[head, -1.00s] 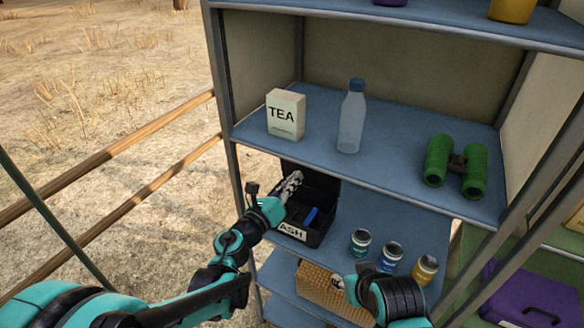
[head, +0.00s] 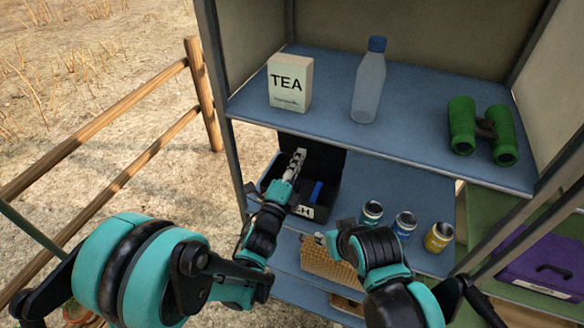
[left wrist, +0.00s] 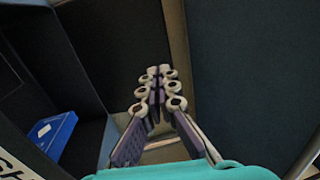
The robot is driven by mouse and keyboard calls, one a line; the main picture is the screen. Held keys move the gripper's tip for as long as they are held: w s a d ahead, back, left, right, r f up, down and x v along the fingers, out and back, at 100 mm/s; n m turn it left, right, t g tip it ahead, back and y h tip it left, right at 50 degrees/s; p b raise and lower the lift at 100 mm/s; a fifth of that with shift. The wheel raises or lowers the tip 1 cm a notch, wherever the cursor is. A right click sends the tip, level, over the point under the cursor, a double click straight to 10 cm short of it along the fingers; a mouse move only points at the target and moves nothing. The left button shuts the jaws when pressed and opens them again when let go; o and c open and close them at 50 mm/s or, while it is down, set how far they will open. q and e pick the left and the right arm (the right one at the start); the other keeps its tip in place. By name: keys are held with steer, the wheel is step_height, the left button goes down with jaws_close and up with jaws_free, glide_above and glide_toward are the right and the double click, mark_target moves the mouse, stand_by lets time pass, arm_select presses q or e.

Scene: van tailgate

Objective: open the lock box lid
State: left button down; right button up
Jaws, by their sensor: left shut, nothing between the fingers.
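The black lock box (head: 331,203) stands on the shelf below the tea, at its left end. Its lid (head: 329,162) is raised and stands up at the back, so the inside shows. A blue item lies inside (head: 317,191); it also shows in the left wrist view (left wrist: 52,136). A white label on the front is mostly hidden by my left arm. My left gripper (head: 299,153) is shut and empty, its fingertips in front of the raised lid; I cannot tell if they touch it. The shut fingers also show in the left wrist view (left wrist: 159,76). My right gripper (head: 322,238) is largely hidden by its arm.
Three jars (head: 404,224) stand right of the box. A wicker basket (head: 325,262) is below. The upper shelf (head: 420,150) over the box holds a tea carton (head: 290,82), a bottle (head: 369,82) and green binoculars (head: 482,130). A shelf post (head: 234,165) stands close left.

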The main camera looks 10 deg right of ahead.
arm_select(q)
steer(key=x, duration=0.6)
steer(key=shift+w+b, duration=0.15)
steer(key=shift+b, duration=0.3)
steer(key=shift+d, duration=0.2)
steer(key=x, duration=0.5)
steer(key=shift+w+r, duration=0.1)
